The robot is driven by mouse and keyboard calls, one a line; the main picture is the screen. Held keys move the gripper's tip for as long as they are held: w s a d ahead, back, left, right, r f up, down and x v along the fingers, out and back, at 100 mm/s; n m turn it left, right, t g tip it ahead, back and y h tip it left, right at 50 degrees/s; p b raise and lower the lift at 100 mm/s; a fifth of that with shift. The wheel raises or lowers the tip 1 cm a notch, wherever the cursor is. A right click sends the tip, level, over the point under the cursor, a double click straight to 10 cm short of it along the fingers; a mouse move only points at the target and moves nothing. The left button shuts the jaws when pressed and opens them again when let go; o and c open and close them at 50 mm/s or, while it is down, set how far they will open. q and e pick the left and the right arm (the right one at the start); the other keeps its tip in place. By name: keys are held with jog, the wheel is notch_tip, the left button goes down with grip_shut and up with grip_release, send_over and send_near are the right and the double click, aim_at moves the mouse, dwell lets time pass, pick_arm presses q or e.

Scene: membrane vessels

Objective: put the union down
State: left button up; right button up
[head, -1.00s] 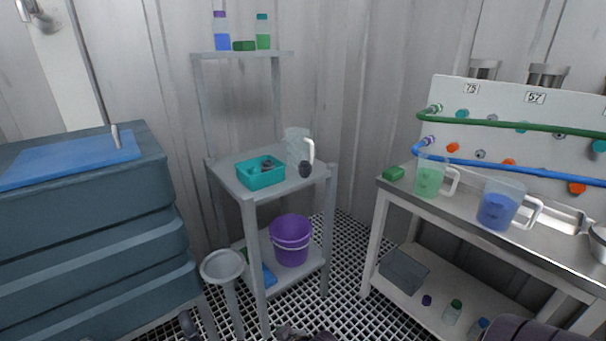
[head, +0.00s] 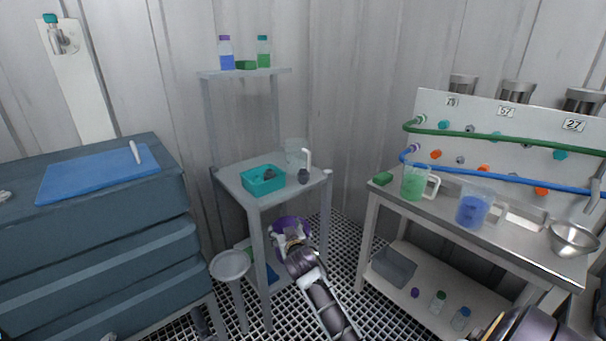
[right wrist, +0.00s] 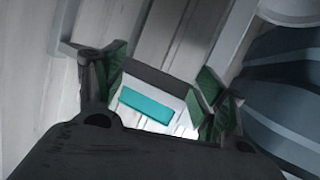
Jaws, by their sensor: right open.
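A small dark rounded piece (head: 303,176) stands on the top of the grey side stand (head: 232,180), just right of the teal tray (head: 264,189). Another dark part (head: 269,175) lies in the tray. I cannot tell for certain which is the union. My left gripper is not visible.
A clear jug (head: 296,152) stands behind the dark piece. Left is a blue-grey drawer cabinet (head: 100,250) with a blue mat (head: 80,177). Right is a bench with a green-filled jug (head: 413,186) and a blue-filled jug (head: 472,211). Grated floor lies between.

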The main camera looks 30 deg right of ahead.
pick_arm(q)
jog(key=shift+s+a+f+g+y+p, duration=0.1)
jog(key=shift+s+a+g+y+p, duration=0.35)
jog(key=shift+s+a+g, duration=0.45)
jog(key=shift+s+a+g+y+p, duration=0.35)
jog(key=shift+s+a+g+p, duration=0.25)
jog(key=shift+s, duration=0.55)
pick_arm(e)
jog(key=w+d+r+m+h, duration=0.1)
jog(key=d+r+m+h, duration=0.1)
jog(key=d+r, duration=0.3)
jog(key=w+d+r+m+t+h, duration=0.1)
jog(key=w+d+r+m+h, duration=0.1)
jog(key=d+r, duration=0.3)
jog(key=shift+w+m+h, duration=0.25)
jog(key=shift+m+h, duration=0.05)
jog(key=shift+h, duration=0.5)
jog(key=shift+r, duration=0.15)
